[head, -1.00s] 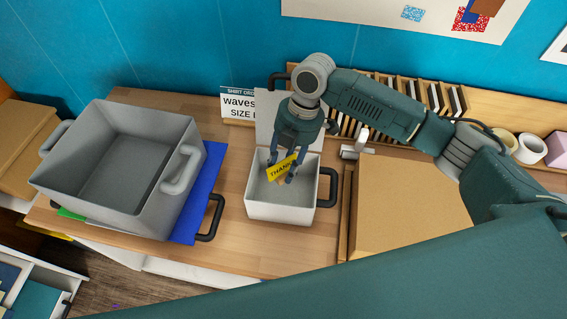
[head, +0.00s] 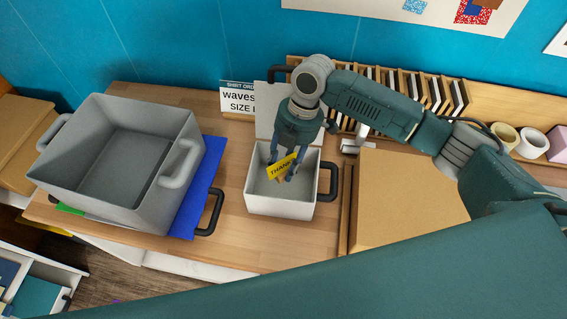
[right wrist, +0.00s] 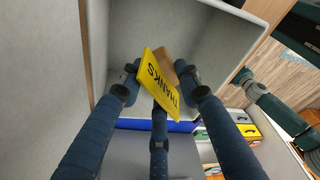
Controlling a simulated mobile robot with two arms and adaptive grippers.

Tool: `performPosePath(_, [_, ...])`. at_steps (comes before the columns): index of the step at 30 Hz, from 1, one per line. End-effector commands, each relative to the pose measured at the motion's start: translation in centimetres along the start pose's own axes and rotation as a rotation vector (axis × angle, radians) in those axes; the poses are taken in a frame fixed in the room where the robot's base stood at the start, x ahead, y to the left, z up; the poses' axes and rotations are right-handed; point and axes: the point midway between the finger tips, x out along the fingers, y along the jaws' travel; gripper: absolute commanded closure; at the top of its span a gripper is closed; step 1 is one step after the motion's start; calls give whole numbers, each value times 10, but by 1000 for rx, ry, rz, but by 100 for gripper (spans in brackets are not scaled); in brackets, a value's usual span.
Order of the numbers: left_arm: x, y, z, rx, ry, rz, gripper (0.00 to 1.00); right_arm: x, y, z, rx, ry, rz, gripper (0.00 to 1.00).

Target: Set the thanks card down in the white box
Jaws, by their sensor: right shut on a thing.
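The yellow thanks card (head: 282,165) is held in my right gripper (head: 285,172), over the open white box (head: 281,209). In the right wrist view the card (right wrist: 158,84) is tilted between the fingers of the right gripper (right wrist: 157,85), with the box's grey inside (right wrist: 205,35) behind it. I cannot tell whether the card touches the box floor. The box's lid stands up at its back. The fingers hide part of the card. My left gripper is not in view.
A large grey bin (head: 118,165) stands left of the box on coloured sheets (head: 205,185). A cardboard box (head: 405,205) stands to the right. A shirt order sign (head: 238,98) is behind. Some bare wooden table (head: 235,250) lies in front.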

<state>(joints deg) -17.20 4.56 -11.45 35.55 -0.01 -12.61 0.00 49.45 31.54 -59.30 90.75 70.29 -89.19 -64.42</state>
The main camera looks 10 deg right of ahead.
Motion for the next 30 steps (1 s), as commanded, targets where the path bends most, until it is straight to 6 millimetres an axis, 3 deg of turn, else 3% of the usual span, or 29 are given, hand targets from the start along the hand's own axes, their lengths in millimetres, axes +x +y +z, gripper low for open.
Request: performPosePath(30, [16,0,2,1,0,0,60,37,0,10,0,0,0,100])
